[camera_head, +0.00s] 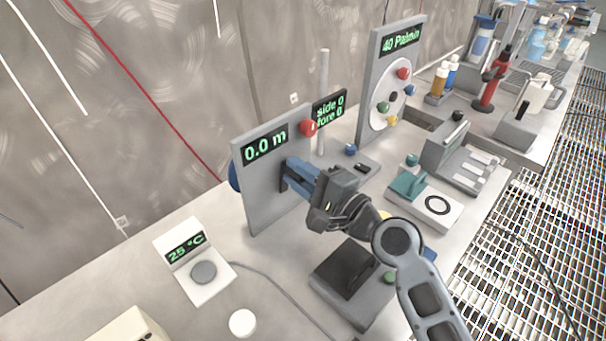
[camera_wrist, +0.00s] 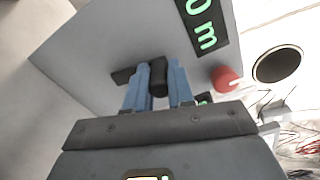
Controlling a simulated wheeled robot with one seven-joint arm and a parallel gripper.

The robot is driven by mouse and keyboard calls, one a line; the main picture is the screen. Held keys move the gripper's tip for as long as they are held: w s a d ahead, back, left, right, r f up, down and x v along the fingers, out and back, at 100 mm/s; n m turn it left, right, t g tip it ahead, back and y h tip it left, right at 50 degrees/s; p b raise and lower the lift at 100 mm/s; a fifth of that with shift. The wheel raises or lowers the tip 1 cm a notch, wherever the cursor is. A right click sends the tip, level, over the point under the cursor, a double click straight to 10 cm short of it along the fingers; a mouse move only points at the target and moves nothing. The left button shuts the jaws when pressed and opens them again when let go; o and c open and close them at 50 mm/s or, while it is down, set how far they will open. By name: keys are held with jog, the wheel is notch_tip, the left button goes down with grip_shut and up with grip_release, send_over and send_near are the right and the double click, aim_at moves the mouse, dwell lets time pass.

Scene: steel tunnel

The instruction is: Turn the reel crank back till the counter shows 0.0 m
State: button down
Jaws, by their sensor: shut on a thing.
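The reel panel (camera_head: 262,194) is an upright grey plate on the bench. Its counter (camera_head: 266,145) reads 0.0 m in green; in the wrist view only part of the counter (camera_wrist: 204,26) shows. A blue drum edge (camera_head: 234,177) shows behind the panel. My gripper (camera_head: 292,172) is in front of the panel, its blue fingers shut on the dark crank handle. In the wrist view my gripper (camera_wrist: 158,82) has the black crank handle (camera_wrist: 158,74) between its fingers. A dark crank arm (camera_wrist: 124,75) reaches left from it.
A red knob (camera_head: 308,127) sits by the panel's upper right corner. A 25 °C device (camera_head: 204,271) stands at the left front. A dark-topped grey block (camera_head: 352,280) is below my arm. A dial panel (camera_head: 391,85) stands behind to the right.

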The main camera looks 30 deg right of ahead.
aim_at(301, 180)
jog(key=shift+s+a+n, duration=0.1)
jog(key=shift+a+n, duration=0.25)
jog(key=shift+n, duration=0.35)
jog(key=c, duration=1)
grip_release()
jog(key=shift+o, duration=0.2)
jog(key=b+v, duration=0.2)
jog(key=v, duration=0.4)
jog(key=shift+s+d+f, duration=0.1)
jog(key=shift+s, duration=0.15)
jog(key=shift+s+d, duration=0.2)
jog(key=shift+s, duration=0.45)
